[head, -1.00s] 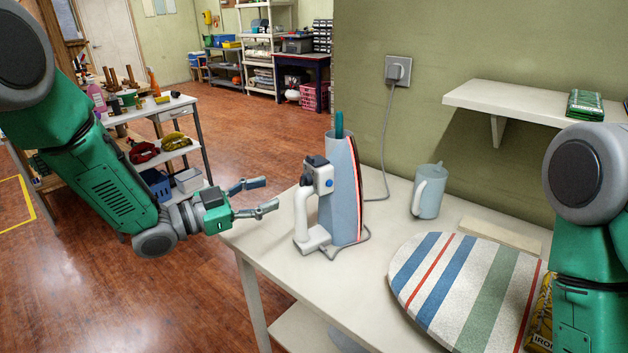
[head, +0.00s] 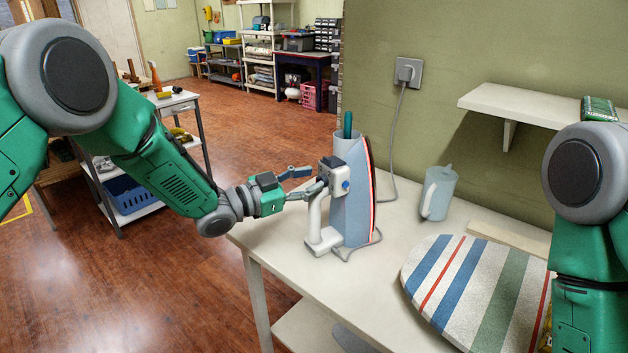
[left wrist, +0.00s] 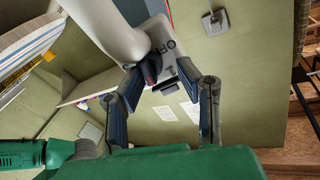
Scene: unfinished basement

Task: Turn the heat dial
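The iron (head: 352,205) stands upright on its heel on the white table, with a white handle (head: 316,222) and a grey-white control block (head: 337,178) near its top. My left gripper (head: 302,181) is at the block's left side, its fingers apart. One finger overlaps the dark heat dial in the head view. In the left wrist view, the dial (left wrist: 153,68) sits beside an "OFF" mark, close to the left fingertip of my open gripper (left wrist: 158,80); I cannot tell whether they touch. My right gripper is out of view; only its arm shows.
A striped ironing board (head: 478,290) lies on the table (head: 290,270) at the right. A light blue jug (head: 437,195) stands behind it. The iron's cord runs to a wall socket (head: 408,73). A white shelf (head: 510,103) juts from the wall.

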